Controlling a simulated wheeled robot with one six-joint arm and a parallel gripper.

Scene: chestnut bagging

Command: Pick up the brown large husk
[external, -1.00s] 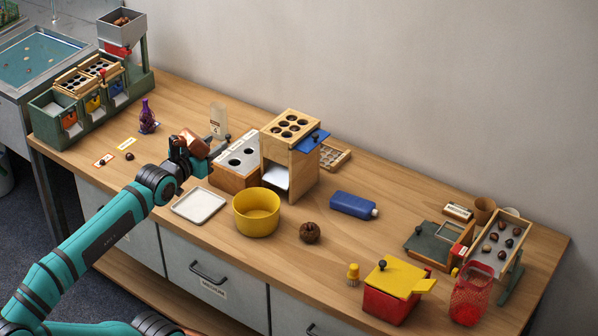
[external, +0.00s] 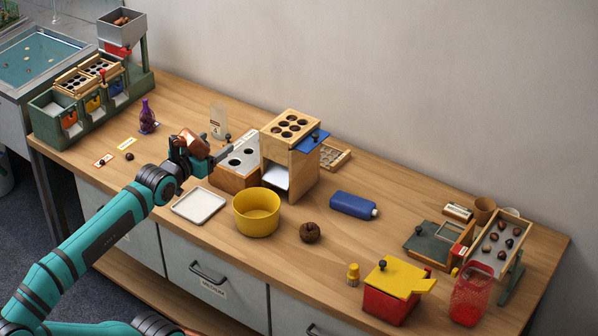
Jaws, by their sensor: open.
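The brown large husk (external: 310,232) is a dark, round, rough-looking ball. It sits on the bench top, right of the yellow pot and in front of the blue bottle. My gripper (external: 212,156) is open, well to the left of the husk and higher in the picture, near the left side of the wooden box with dark holes. A copper-coloured object (external: 193,141) shows right by my gripper; I cannot tell whether it touches it. The fingertips are small and partly hidden by my wrist.
A yellow pot (external: 256,222) and a white tray (external: 199,206) lie between my gripper and the husk. The blue bottle (external: 353,205) lies behind the husk. A yellow-lidded red box (external: 392,300) and small brush (external: 353,275) stand to its right. Bench around the husk is clear.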

